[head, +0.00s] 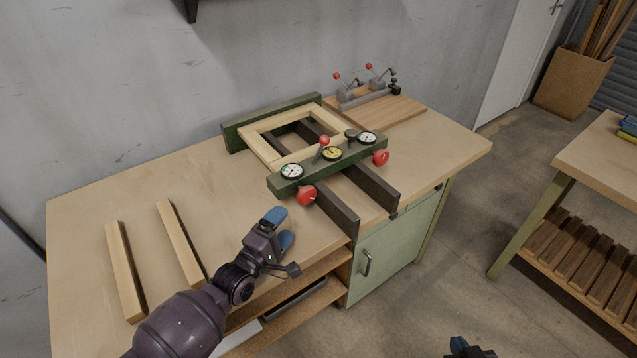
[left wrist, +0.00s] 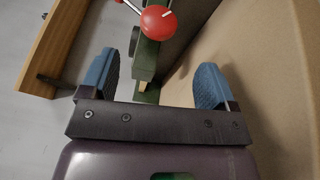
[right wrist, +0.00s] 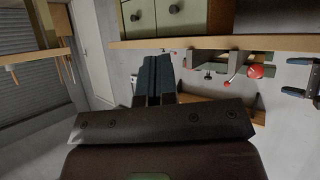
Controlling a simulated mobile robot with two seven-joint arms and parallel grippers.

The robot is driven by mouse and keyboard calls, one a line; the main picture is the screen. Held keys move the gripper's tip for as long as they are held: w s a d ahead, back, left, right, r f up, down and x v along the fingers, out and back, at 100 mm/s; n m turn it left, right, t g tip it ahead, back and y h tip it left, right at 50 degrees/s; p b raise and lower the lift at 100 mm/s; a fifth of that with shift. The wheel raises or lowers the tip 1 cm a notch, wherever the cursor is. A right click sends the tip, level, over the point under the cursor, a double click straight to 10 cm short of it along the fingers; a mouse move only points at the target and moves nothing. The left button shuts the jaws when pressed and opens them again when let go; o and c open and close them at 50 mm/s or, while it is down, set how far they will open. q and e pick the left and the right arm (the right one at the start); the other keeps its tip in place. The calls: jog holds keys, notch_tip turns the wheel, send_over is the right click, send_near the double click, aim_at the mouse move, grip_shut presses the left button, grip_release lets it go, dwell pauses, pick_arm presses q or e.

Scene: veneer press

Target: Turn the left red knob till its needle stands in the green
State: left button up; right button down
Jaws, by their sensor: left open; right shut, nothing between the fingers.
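The left red knob (head: 307,195) sits on the front of the green press bar (head: 327,166), below the left dial (head: 291,171). That dial is too small for me to read its needle against the green. My left gripper (head: 282,228) is open and empty, just in front of and to the left of the knob, apart from it. In the left wrist view the knob (left wrist: 158,22) is a red ball with a white mark, beyond my open fingertips (left wrist: 158,80). My right gripper (right wrist: 157,72) is shut and empty, away from the bench top; only part of it shows in the head view (head: 468,348).
A right red knob (head: 381,157), a yellow middle dial (head: 332,153) and a right dial (head: 367,138) are on the same bar. A red-tipped lever (head: 324,140) stands behind it. Dark rails (head: 372,187) jut forward. Two wood strips (head: 125,270) lie left on the bench.

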aim_at(302, 202)
pick_arm(q)
jog(key=shift+w+d, duration=0.15)
jog(key=shift+w, duration=0.1)
jog(key=shift+w+d, duration=0.2)
jog(key=shift+w, duration=0.2)
jog(key=b+x, duration=0.4)
jog(key=x, duration=0.5)
jog(key=shift+w+d+b, duration=0.15)
jog(key=shift+w+b, duration=0.05)
jog(key=shift+b, duration=0.15)
jog(key=shift+r, duration=0.1)
